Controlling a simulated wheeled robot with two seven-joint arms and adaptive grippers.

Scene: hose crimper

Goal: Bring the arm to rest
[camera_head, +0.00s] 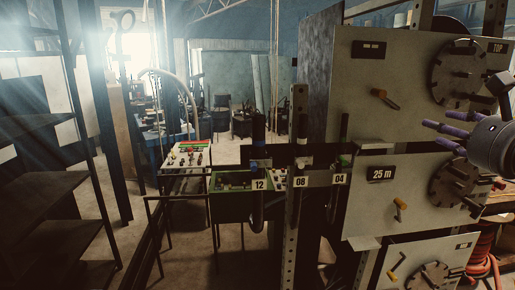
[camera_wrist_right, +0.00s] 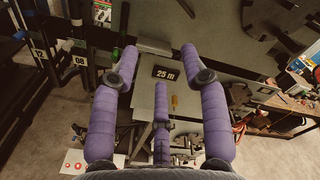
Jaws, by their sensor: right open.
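My right gripper (camera_head: 437,127) comes in from the right edge in the head view, in front of the grey hose-crimper cabinet (camera_head: 400,85). Its purple fingers are spread apart and point left, with nothing between them. In the right wrist view, my right gripper (camera_wrist_right: 158,60) shows its spread fingers with the "25 m" label (camera_wrist_right: 167,74) visible behind the gap. I cannot tell whether any finger touches the cabinet. My left arm and gripper are not in view.
The cabinet carries yellow-handled levers (camera_head: 400,205) and dark round dials (camera_head: 459,72). A rack numbered 12, 08 and 04 (camera_head: 300,181) stands left of it. A green-rimmed bin (camera_head: 231,196) is behind the rack. Dark shelves (camera_head: 40,190) stand at far left. Orange hose (camera_head: 482,262) lies at lower right.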

